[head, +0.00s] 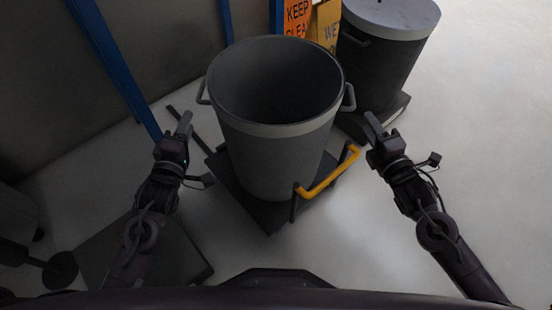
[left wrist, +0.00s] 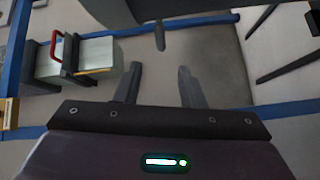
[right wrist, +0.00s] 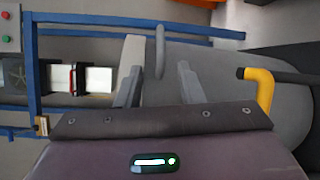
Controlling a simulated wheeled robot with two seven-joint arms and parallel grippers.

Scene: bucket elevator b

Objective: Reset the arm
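A large grey bucket (head: 270,150) with a pale rim stands upright and looks empty. It has a loop handle on each side, the left handle (head: 203,91) and the right handle (head: 349,97). My left gripper (head: 184,124) is apart from the bucket, to its left, below the left handle in the picture. In the left wrist view its fingers (left wrist: 160,88) are spread with nothing between them. My right gripper (head: 375,127) is to the right of the bucket, below the right handle. In the right wrist view its fingers (right wrist: 160,85) are spread and empty.
The bucket stands on a dark platform (head: 262,212) with a yellow bar (head: 330,175) at its front right. A second, lidded bin (head: 380,65) stands behind right, near orange and yellow signs. Blue posts (head: 118,72) rise at the left. Pale floor (head: 480,150) is clear at right.

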